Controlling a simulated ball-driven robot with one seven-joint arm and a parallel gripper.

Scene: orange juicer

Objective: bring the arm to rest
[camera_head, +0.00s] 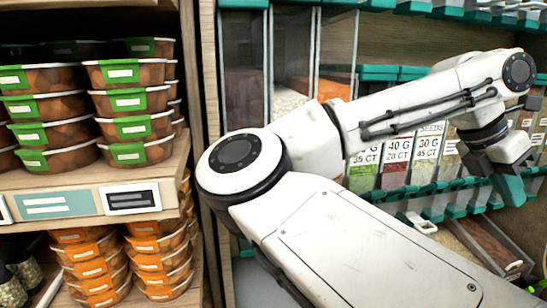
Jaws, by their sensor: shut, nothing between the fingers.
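My white arm reaches from the lower middle of the head view up to the right and bends down at the wrist. My gripper (503,158) hangs at the right, in front of the dispenser shelf. It is shut and holds nothing. Its fingertips are small and partly lost against the dark and teal parts behind, so I cannot tell whether it touches the shelf.
At the left, a wooden shelf (95,182) holds stacked food tubs with green labels (127,101).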

